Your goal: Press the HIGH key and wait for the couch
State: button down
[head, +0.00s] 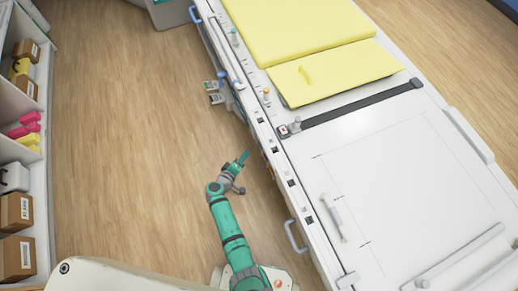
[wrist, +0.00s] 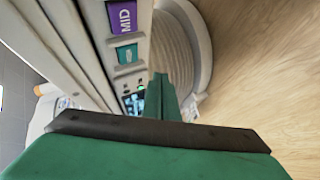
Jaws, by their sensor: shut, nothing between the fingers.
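The couch (head: 395,165) is a long white table with yellow pads (head: 295,30) on its far part. My gripper (head: 243,158) is in front of its near side, above the floor. In the wrist view my gripper (wrist: 162,90) is shut, with its green fingers pointing toward the side of the couch. A purple label reading MID (wrist: 122,17) and a teal label (wrist: 127,54) sit on a pale strip there. A small lit display (wrist: 133,103) and a green light (wrist: 141,87) show beside the fingers. No label reading HIGH can be read; the fingers cover part of the panel. Contact cannot be told.
A blue-grey handle (head: 294,236) sticks out from the couch's side. Small devices (head: 214,92) jut out farther along. A shelf (head: 40,185) with boxes stands at the left. The wooden floor (head: 125,130) between is clear.

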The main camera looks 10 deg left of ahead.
jog(key=shift+s+a, duration=0.55)
jog(key=shift+a, duration=0.25)
jog(key=shift+s+a, duration=0.55)
jog(key=shift+a, duration=0.3)
jog(key=shift+s+a, duration=0.55)
jog(key=shift+a, duration=0.25)
jog(key=shift+s+a, duration=0.55)
jog(key=shift+a, duration=0.3)
dwell(4.0)
